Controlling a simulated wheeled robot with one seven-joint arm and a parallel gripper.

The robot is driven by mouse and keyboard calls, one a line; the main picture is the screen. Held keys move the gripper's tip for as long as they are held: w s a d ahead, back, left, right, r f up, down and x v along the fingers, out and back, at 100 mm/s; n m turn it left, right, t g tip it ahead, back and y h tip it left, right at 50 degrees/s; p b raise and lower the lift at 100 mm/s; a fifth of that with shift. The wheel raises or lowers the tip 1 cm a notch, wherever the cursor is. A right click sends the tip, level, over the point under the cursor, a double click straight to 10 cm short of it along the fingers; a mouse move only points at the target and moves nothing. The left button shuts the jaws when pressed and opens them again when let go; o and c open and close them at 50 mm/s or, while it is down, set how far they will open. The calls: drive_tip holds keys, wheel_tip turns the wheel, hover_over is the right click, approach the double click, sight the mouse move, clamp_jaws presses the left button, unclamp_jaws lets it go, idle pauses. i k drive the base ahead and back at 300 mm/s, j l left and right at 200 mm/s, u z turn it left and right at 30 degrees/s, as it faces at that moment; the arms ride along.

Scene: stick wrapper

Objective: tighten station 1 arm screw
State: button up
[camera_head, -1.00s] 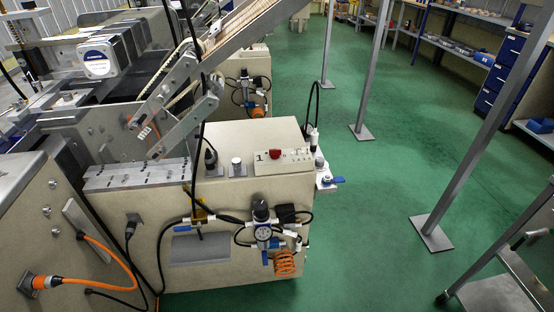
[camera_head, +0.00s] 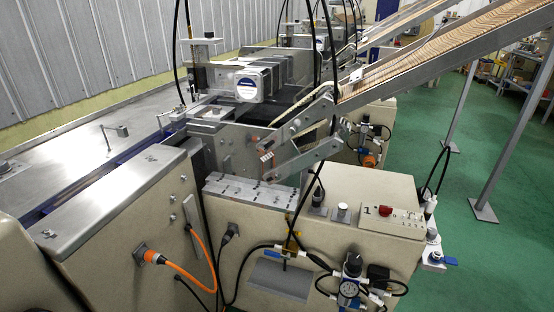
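Station 1 (camera_head: 365,200) is a beige machine cabinet in the middle right, with a "1" on its control panel (camera_head: 395,213) beside a red button. Metal arm plates (camera_head: 302,158) with several small screws or bolts stand above the cabinet's left part, at the lower end of a sloping chute. I cannot tell which of these is the arm screw. My gripper is not in view.
A sloping chute (camera_head: 430,60) of wooden sticks runs to the upper right. Orange (camera_head: 185,268) and black cables hang on the cabinet front, near a pressure gauge (camera_head: 349,289). A metal post (camera_head: 510,140) stands on the green floor (camera_head: 480,245), which is open at right.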

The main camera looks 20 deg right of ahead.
sight(261, 150)
drive_tip(key=i+j+u, duration=0.1)
drive_tip(key=i+u, duration=0.15)
drive_tip(key=i, duration=0.2)
drive_tip(key=i+u, duration=0.3)
drive_tip(key=i, duration=0.15)
